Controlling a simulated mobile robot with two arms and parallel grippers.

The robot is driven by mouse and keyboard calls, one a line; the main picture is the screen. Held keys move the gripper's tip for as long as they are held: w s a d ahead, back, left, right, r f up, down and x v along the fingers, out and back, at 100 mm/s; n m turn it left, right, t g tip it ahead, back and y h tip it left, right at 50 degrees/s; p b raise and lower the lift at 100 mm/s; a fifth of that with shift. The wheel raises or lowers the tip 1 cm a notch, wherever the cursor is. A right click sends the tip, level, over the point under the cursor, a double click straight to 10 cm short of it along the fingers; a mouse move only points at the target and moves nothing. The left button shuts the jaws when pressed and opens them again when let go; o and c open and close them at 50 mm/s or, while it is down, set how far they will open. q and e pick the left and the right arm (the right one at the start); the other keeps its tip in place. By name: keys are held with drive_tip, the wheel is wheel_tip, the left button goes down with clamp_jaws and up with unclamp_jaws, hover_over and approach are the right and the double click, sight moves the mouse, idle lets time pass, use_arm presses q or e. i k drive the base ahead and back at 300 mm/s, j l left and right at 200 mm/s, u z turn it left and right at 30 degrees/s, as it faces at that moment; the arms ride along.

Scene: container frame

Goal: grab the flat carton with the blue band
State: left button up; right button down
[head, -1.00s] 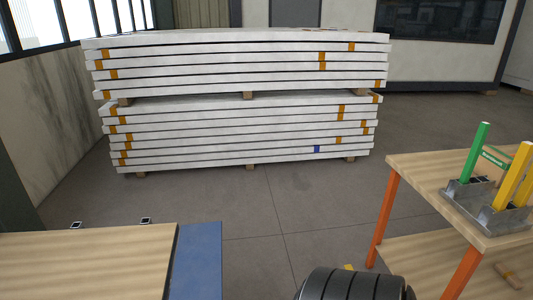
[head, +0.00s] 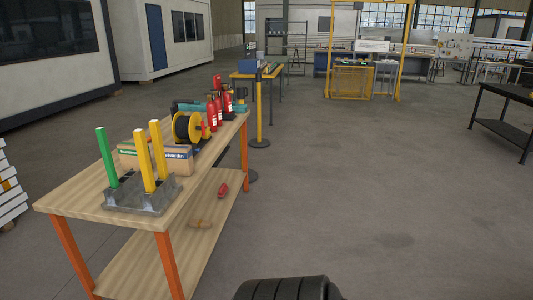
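A light brown flat carton (head: 178,162) with a blue band stands on the wooden workbench (head: 92,201), at the left in the head view. It is behind the yellow posts of a metal holder, which hide part of it. A brown carton with a green band (head: 127,157) shows just left of it, also partly behind the posts. I cannot tell whether the two cartons touch. Neither of my grippers is in view.
The metal holder (head: 140,197) bears one green and two yellow posts. A yellow cable reel (head: 187,127) and red extinguishers (head: 212,110) stand farther back on the bench. Its lower shelf holds small items. Open floor (head: 370,200) lies to the right.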

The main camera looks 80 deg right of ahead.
sight(179, 158)
drive_tip(key=z, duration=1.95)
drive_tip(key=i+l, duration=0.15)
